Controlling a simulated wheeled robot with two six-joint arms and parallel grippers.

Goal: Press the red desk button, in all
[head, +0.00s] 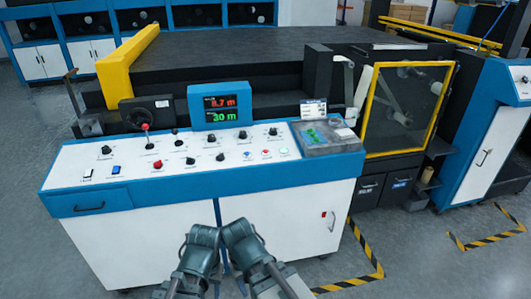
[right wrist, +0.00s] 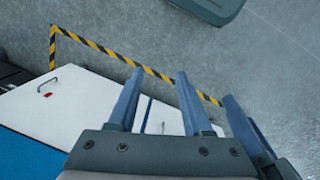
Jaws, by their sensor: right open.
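The sloped white-topped control desk (head: 215,165) stands in front of me in the head view. A small reddish button (head: 265,152) sits near its right front edge, among other buttons; its colour is hard to be sure of at this size. A red-topped lever (head: 146,127) stands left of centre. My two wrists are low in front of the desk's cabinet, below the panel and away from the button; their fingers do not show there. In the right wrist view my right gripper (right wrist: 160,72) is open and empty. Part of my left gripper (right wrist: 247,125) shows beside it, its opening unclear.
A blue display (head: 220,106) with red and green digits stands behind the panel. A grey tray (head: 325,137) sits at the desk's right end. A yellow-framed door (head: 405,110) is farther right. Striped tape (head: 350,280) marks the floor. Open floor lies at right.

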